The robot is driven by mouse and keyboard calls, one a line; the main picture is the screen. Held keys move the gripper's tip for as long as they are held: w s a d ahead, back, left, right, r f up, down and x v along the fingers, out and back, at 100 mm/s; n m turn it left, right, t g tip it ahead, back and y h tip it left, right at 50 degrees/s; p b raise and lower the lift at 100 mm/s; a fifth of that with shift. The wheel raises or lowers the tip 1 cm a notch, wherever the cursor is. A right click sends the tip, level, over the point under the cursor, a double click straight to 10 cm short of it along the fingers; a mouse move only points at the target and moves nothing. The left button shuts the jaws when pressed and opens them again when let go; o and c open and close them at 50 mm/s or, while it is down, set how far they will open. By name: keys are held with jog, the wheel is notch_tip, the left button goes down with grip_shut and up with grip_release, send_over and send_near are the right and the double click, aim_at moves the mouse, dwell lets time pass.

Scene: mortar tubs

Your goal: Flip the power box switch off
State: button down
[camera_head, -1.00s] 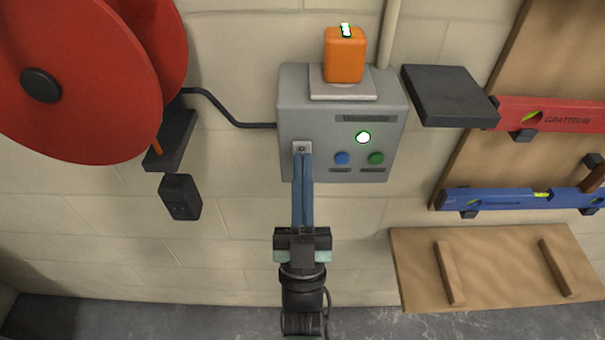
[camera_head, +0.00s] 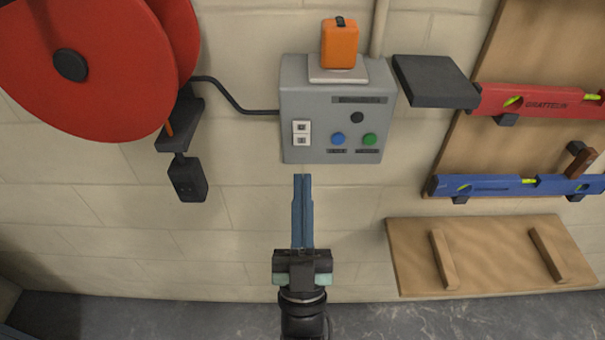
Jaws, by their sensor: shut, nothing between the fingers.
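The grey power box (camera_head: 337,100) is fixed to the block wall at upper middle. Its white switch (camera_head: 301,133) is at the left of its front face and fully in view. The round indicator (camera_head: 357,117) on the box is dark. A blue button (camera_head: 338,139) and a green button (camera_head: 369,140) are to the right of the switch. My gripper (camera_head: 302,178) is below the box, its blue fingers shut together and empty. The fingertips point up toward the switch, and a gap shows between them and the box in the picture.
An orange device (camera_head: 340,44) stands on top of the box, its top light dark. A red cable reel (camera_head: 90,75) is at left, with a black cable (camera_head: 225,95) running to the box. A black shelf (camera_head: 435,80) and spirit levels (camera_head: 530,102) are at right.

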jog(key=b+v, duration=0.1)
jog(key=v, duration=0.5)
jog(key=shift+s, duration=0.1)
dwell(0.3)
